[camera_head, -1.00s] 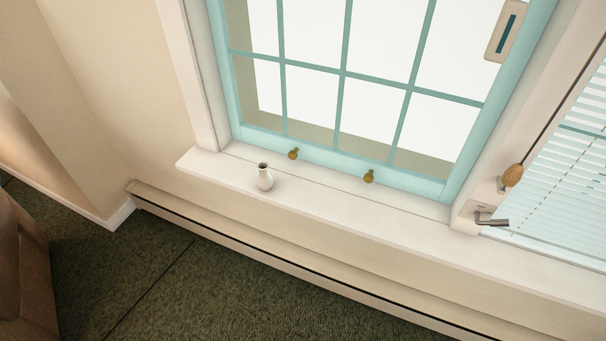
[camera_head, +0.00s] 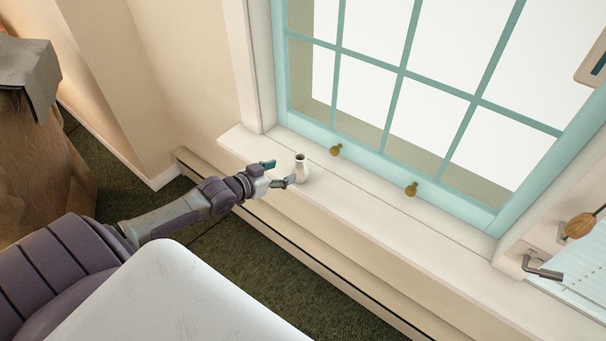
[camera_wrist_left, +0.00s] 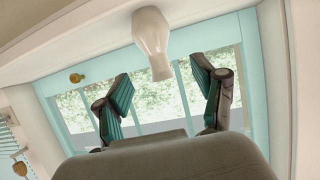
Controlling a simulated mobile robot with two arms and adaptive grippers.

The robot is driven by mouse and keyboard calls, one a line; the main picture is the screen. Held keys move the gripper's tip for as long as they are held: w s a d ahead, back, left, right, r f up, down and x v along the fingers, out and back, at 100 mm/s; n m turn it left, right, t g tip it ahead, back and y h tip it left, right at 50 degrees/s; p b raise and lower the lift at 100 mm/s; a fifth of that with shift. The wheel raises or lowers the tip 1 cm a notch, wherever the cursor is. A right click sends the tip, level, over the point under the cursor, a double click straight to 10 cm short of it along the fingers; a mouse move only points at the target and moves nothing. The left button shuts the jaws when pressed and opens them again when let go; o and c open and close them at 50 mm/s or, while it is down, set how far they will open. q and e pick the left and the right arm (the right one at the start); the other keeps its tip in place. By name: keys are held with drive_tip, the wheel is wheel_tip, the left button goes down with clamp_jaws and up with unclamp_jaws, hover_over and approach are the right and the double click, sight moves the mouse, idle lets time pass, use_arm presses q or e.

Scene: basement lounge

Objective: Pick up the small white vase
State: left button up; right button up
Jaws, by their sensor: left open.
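The small white vase (camera_head: 301,168) stands upright on the white window sill, near its left end, in the head view. In the left wrist view the vase (camera_wrist_left: 152,42) appears upside down, just beyond the fingertips and roughly midway between them. My left gripper (camera_head: 279,174) comes in from the left with its fingers open and pointing at the vase. In the left wrist view the open gripper (camera_wrist_left: 170,92) has teal-padded fingers spread apart with nothing between them. Whether a fingertip touches the vase is hard to tell. My right gripper is in neither view.
The sill (camera_head: 345,203) is otherwise bare. The teal window frame (camera_head: 375,170) behind it has two brass knobs (camera_head: 336,149). A metal crank handle (camera_head: 541,268) sits at the right. A baseboard heater (camera_head: 300,238) runs below, and a brown piece of furniture (camera_head: 45,170) stands at the left.

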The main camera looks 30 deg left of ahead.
sight(295, 168)
use_arm(q)
drive_tip(key=x, duration=0.4)
drive_tip(key=b+x, duration=0.1)
drive_tip(key=x, duration=0.3)
drive_tip(key=shift+w+d+f, duration=0.2)
drive_tip(key=shift+d+f, duration=0.05)
drive_tip(key=shift+f, duration=0.05)
drive_tip(key=c, duration=1.3)
